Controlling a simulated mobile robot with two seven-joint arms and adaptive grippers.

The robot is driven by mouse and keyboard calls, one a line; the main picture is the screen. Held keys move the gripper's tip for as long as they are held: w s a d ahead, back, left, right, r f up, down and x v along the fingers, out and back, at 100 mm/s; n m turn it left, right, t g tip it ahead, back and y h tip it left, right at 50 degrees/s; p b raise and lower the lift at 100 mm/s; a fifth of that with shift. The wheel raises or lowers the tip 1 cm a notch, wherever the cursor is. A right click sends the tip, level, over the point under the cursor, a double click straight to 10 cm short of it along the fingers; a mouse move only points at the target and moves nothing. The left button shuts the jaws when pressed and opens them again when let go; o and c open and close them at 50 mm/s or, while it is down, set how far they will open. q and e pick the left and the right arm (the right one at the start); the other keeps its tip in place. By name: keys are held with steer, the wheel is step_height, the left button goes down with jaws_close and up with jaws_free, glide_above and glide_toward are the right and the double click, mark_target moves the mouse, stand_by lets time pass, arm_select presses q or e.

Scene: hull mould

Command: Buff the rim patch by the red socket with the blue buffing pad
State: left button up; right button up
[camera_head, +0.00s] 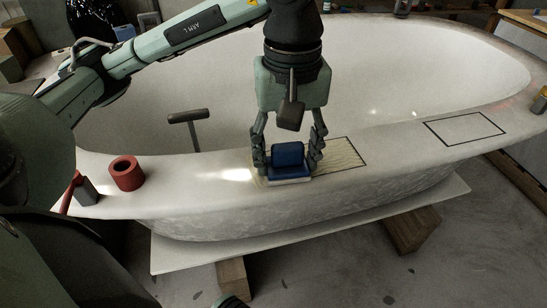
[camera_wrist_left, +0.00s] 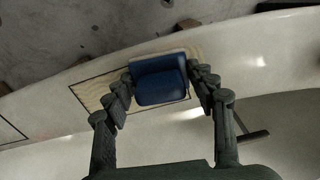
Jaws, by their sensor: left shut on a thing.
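The blue buffing pad (camera_head: 288,158) has a blue grip block and a pale underside. My left gripper (camera_head: 288,168) is shut on its block, one finger on each side. The pad is at the left part of a streaky, yellowish rim patch (camera_head: 345,155) with a black outline; whether it touches the surface is hard to tell. The red socket (camera_head: 126,173), a short hollow cylinder, stands on the rim to the left, apart from the pad. My right gripper is not in view.
The white hull mould (camera_head: 215,205) fills the scene, with a deep hollow behind the rim. A second, plain outlined patch (camera_head: 465,129) lies to the right. A red-handled grey item (camera_head: 85,190) sits left of the socket. A dark T-shaped bar (camera_head: 188,117) rises inside the hollow.

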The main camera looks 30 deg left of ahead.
mark_target(350, 143)
arm_select(q)
steer(key=shift+w+d+b, duration=0.35)
steer(key=shift+w+d, duration=1.45)
steer(key=shift+w, duration=0.3)
steer(key=shift+w+d+b, duration=0.5)
steer(key=shift+w+d, duration=0.8)
steer(key=shift+w, duration=0.2)
steer(key=shift+w+d+b, duration=0.45)
steer(key=shift+w+d, duration=0.8)
steer(key=shift+w, duration=0.2)
steer(key=shift+w+a+f+b, duration=0.15)
steer(key=shift+w+a+b, duration=0.35)
steer(key=shift+w+a, duration=0.8)
steer(key=shift+a, duration=0.2)
steer(key=shift+s+a+b, duration=0.5)
steer(key=shift+s+a, duration=1.25)
steer(key=shift+s, duration=0.3)
steer(key=shift+s+a+b, duration=0.5)
steer(key=shift+s+a, duration=1.2)
steer(key=shift+s, duration=0.4)
steer(key=shift+s+a+b, duration=0.5)
steer(key=shift+s+a, duration=1.25)
steer(key=shift+s, duration=0.3)
step_height(350, 143, up, 7)
steer(key=p, duration=0.6)
steer(key=shift+r+p, duration=0.2)
steer(key=shift+p, duration=0.15)
